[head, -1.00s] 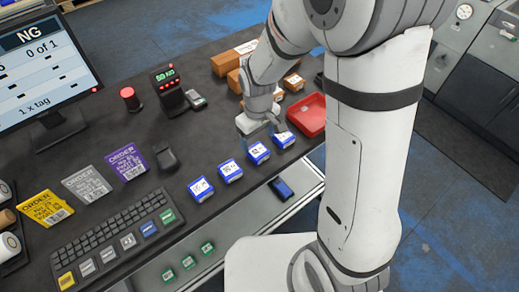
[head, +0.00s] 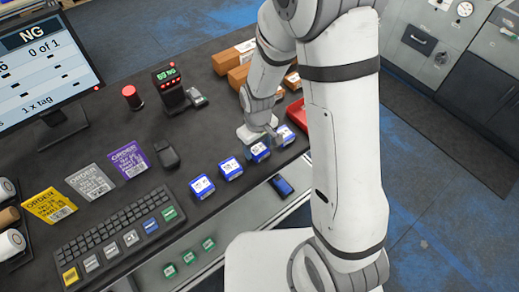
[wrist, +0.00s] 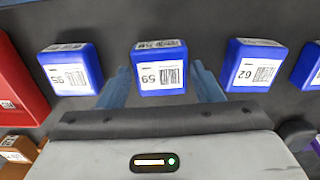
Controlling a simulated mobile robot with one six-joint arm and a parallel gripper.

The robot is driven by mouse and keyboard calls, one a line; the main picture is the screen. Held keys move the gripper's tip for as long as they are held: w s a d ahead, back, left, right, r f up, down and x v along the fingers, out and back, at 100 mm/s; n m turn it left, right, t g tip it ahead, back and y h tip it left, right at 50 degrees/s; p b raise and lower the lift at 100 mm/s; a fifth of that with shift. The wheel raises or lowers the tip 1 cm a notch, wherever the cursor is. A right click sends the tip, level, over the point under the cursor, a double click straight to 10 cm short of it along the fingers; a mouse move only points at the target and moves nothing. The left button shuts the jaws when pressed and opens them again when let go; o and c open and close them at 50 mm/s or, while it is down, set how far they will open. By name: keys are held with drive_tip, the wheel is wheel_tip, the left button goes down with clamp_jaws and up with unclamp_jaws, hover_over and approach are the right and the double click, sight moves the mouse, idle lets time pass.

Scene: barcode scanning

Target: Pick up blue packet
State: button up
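Several blue packets with white barcode labels stand in a row on the dark table. In the head view they are the far-left packet (head: 202,187), the second (head: 230,168), the third (head: 260,151) and the fourth (head: 285,136). My gripper (head: 264,138) is low behind the third packet. In the wrist view my gripper (wrist: 162,84) is open and empty, its blue-grey fingers either side of the packet labelled 59 (wrist: 158,76). A packet (wrist: 70,70) stands to its left, and one labelled 62 (wrist: 256,66) to its right. Whether the fingers touch any packet cannot be told.
Brown boxes (head: 232,58) stand behind. A black scanner (head: 170,90), a red button (head: 131,97) and a keyboard (head: 117,238) are to the left.

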drive_tip(key=c, duration=0.8)
drive_tip(key=shift+o, duration=0.2)
drive_tip(key=shift+r, duration=0.1)
